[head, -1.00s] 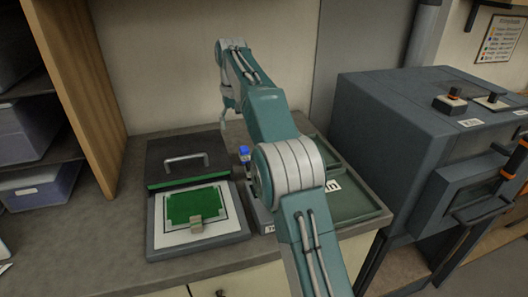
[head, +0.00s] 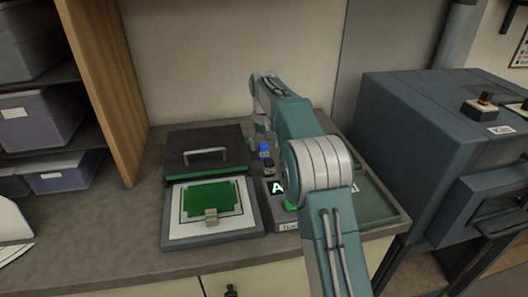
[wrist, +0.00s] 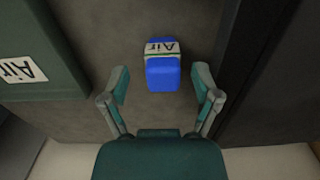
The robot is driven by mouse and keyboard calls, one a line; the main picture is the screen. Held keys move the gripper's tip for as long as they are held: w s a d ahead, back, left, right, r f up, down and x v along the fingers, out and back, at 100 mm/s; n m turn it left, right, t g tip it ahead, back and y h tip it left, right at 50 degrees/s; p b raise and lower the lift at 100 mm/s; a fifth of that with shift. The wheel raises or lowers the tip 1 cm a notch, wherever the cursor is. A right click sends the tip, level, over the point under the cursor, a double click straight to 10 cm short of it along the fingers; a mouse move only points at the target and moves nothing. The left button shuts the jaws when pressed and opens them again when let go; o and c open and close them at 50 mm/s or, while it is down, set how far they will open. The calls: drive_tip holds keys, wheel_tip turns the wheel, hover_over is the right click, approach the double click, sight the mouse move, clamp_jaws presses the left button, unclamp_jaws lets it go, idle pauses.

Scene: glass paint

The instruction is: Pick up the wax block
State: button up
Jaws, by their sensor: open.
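A blue block with a pale band reading "Air" lies on the dark counter; in the wrist view the blue block (wrist: 162,74) shows between my fingers. In the head view the blue block (head: 264,147) stands between the dark lidded panel and the green tray. No label shows which one is wax. My gripper (wrist: 162,70) is open and empty, with one finger on each side of the blue block. Its fingers do not appear to touch it. In the head view my arm hides part of the middle.
The dark panel (head: 177,146) with a metal handle is left of the blue block. A green tray (head: 385,212) lies to the right; its "Air" label (wrist: 21,70) shows in the wrist view. The grey kiln-like cabinet (head: 425,140) bounds the right.

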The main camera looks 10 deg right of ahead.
wheel_tip(320, 180, down, 2)
drive_tip(key=shift+a+f, duration=0.1)
drive_tip(key=shift+a, duration=0.15)
clamp_jaws()
drive_tip(key=shift+f, duration=0.1)
drive_tip(key=shift+r, duration=0.55)
wheel_tip(320, 180, up, 2)
drive_tip(key=s+a+r, duration=0.3)
drive_tip(key=s+r, duration=0.7)
drive_tip(key=s, duration=0.3)
drive_tip(key=shift+s, duration=0.3)
